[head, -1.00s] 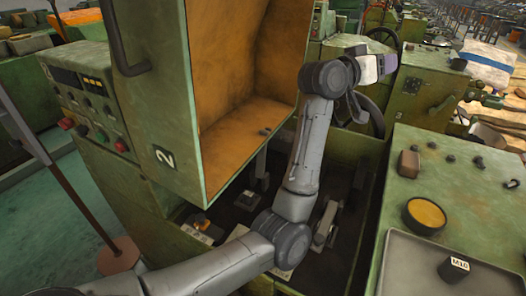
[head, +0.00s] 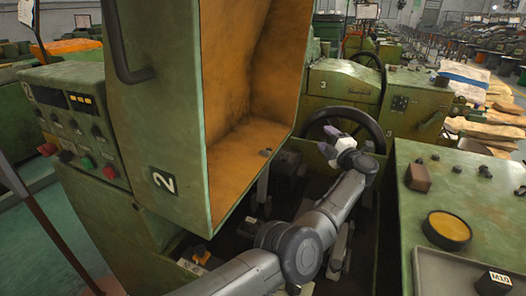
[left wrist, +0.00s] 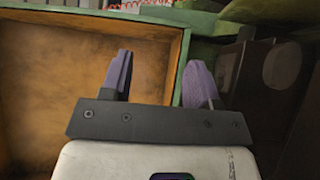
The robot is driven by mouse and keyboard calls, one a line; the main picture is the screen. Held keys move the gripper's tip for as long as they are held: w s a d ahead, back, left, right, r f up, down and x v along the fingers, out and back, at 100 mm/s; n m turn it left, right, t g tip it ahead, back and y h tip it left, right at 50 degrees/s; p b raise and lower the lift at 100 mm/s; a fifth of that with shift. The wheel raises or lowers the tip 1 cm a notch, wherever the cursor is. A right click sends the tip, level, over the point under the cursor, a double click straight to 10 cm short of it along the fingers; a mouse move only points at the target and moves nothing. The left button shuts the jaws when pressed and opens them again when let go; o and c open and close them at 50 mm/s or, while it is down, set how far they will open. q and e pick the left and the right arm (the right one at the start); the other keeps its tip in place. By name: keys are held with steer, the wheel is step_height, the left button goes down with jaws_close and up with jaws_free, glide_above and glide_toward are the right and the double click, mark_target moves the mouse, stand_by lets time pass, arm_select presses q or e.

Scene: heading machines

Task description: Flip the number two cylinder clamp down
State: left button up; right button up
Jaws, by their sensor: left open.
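Below the hood is a dark open bay with grey metal parts (head: 340,248). I cannot tell which is the number two cylinder clamp; my left arm covers much of the bay. My left gripper (head: 328,141) is open and empty, above the bay's far right side and in front of a handwheel. In the left wrist view its purple fingers (left wrist: 158,65) are apart with nothing between them.
A dark handwheel (head: 352,112) stands just beyond the gripper. A green bench (head: 405,225) with a yellow-topped round part (head: 447,228) and an M10 block (head: 494,284) is at the right. A control panel (head: 85,130) is at the left.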

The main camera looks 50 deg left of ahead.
arm_select(q)
steer(key=s+f+n+g, duration=0.2)
steer(key=s+n+g, duration=0.2)
steer(key=s+g, duration=0.15)
steer(key=n+g+h, duration=0.4)
steer(key=g, duration=0.4)
glide_toward(264, 151)
steer(key=w+a+f, duration=0.1)
steer(key=w+f, duration=0.2)
steer(key=shift+t, duration=0.25)
steer(key=x, duration=0.4)
steer(key=b+x, duration=0.1)
steer(key=x, duration=0.3)
steer(key=b+x, duration=0.1)
steer(key=x, duration=0.3)
steer(key=shift+a+r, duration=0.3)
steer(key=shift+r, duration=0.1)
steer(key=shift+c, duration=0.3)
jaws_close()
